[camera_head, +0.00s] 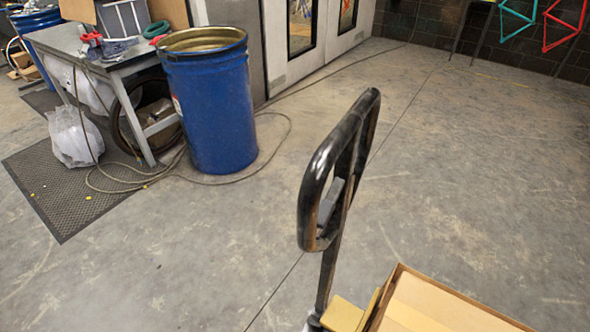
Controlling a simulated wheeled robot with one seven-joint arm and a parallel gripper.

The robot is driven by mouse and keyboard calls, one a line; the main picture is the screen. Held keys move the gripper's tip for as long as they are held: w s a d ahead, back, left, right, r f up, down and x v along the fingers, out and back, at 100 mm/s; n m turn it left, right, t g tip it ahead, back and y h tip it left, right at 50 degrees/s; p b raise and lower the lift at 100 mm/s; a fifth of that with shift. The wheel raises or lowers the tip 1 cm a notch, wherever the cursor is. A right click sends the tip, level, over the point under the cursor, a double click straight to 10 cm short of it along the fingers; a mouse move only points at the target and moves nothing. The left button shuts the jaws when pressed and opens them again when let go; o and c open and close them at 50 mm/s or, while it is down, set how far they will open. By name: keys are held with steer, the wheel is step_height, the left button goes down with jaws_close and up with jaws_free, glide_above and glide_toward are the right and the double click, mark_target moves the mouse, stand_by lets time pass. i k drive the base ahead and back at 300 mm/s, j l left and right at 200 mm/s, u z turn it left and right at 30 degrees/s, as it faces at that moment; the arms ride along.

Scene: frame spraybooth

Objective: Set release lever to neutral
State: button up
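A black pallet jack handle (340,165) rises from the bottom middle of the head view, a rounded loop on a dark shaft (328,280). The release lever (330,202) appears as a grey, flat piece inside the loop, near its lower end. The loop frame partly covers it, and I cannot tell its exact setting. My gripper is not in view. Nothing is seen touching the handle or lever.
A cardboard box (430,305) and a yellow part (343,314) sit at the handle's foot. A blue drum (210,100), a workbench (75,45) and a dark floor mat (60,188) stand left. Hoses or cables lie around the drum. Concrete floor right of the handle is clear.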

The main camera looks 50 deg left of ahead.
mark_target(327, 205)
steer(key=i+j+u, duration=0.1)
steer(key=j+u, duration=0.3)
steer(key=j, duration=1.1)
